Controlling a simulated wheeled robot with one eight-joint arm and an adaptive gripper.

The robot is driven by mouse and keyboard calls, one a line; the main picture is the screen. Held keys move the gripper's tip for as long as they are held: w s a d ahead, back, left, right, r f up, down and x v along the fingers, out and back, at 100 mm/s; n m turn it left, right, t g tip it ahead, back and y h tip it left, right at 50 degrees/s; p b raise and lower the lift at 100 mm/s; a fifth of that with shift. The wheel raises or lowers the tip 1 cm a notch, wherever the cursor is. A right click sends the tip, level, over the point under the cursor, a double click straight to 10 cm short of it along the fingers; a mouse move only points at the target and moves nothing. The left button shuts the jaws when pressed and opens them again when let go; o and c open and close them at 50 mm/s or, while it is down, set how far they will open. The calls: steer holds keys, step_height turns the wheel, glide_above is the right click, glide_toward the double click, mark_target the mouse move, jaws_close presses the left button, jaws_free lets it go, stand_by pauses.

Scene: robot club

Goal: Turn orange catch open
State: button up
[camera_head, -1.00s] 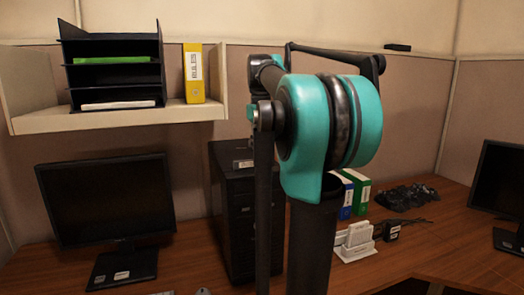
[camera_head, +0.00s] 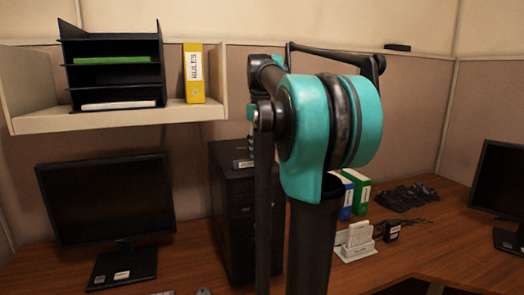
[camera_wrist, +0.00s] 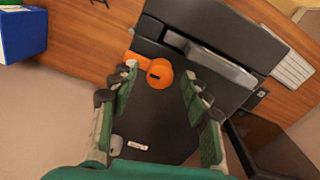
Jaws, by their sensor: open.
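The orange catch (camera_wrist: 160,75) shows in the wrist view as a round orange disc with a dark slot in it. An orange piece (camera_wrist: 137,59) sits just to its left. The disc lies on the black computer tower (camera_wrist: 155,115), which also stands on the desk in the head view (camera_head: 228,212). My gripper (camera_wrist: 160,69) is open, its green fingers on either side of the disc. Gaps show between the fingers and the disc; I cannot tell the depth. The head view shows my arm but neither the gripper nor the catch.
A grey bar (camera_wrist: 210,60) crosses the tower beyond the disc. A monitor (camera_wrist: 268,142), a white keyboard (camera_wrist: 287,68) and a blue binder (camera_wrist: 22,34) are around. In the head view, a shelf (camera_head: 120,118) hangs above the left monitor (camera_head: 105,200).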

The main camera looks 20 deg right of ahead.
step_height(320, 180, up, 12)
steer(key=shift+a, duration=0.15)
stand_by(0.3)
stand_by(0.4)
